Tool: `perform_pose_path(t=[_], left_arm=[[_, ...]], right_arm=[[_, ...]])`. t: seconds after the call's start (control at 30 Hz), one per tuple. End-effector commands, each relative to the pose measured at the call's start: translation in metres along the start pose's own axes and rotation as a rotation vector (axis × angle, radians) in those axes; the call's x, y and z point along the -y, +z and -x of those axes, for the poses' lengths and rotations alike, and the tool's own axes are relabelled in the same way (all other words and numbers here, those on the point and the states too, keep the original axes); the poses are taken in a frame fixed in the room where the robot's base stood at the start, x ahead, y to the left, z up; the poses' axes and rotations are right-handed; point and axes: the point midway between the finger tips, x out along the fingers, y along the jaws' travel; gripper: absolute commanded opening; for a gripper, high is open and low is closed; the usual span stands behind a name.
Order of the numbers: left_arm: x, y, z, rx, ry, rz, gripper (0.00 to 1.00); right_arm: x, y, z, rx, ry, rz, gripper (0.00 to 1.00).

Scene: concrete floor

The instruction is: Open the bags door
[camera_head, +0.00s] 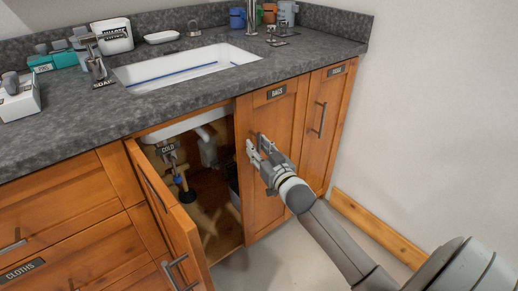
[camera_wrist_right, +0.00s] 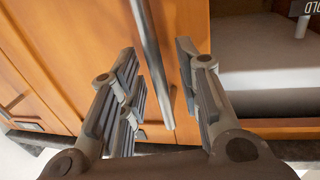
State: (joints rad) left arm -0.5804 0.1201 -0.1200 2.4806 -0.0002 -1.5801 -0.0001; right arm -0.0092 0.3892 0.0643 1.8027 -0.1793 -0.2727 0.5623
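The wooden door labelled BAGS (camera_head: 276,135) is shut, under the counter to the right of the open sink cabinet. It fills much of the left of the right wrist view (camera_wrist_right: 75,45). My right gripper (camera_head: 258,148) is at the door's left edge. In the right wrist view, its two fingers (camera_wrist_right: 158,62) are spread apart. The door's metal bar handle (camera_wrist_right: 151,65) runs between them, with gaps visible on both sides. In the head view the gripper hides the handle. My left gripper is not in view.
The left sink-cabinet door (camera_head: 165,215) stands open, showing pipes inside. Another shut door (camera_head: 325,125) with a bar handle is to the right. The counter (camera_head: 85,120) overhangs the doors. A bare wall (camera_head: 435,110) is at the right.

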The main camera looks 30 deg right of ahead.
Motion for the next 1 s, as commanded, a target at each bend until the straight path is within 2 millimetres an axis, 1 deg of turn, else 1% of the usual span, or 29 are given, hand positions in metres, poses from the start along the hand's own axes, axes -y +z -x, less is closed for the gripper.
perform_pose_path(t=[0.03,0.2,0.23,0.67,0.87,1.0], left_arm=[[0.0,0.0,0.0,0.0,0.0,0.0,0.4],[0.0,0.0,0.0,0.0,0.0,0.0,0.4],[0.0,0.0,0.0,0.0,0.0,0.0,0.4],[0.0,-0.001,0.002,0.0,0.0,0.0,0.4],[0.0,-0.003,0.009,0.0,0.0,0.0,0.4],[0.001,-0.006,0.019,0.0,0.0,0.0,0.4]], right_arm=[[0.0,0.0,0.0,0.0,0.0,0.0,0.24],[0.0,0.0,0.0,0.0,0.0,0.0,0.02],[0.0,0.0,0.0,0.0,0.0,0.0,0.0],[-0.001,0.0,0.002,0.001,-0.007,0.001,0.0],[-0.005,-0.002,0.011,0.003,-0.05,0.005,0.0],[-0.01,-0.002,0.023,0.005,-0.111,0.007,0.0]])
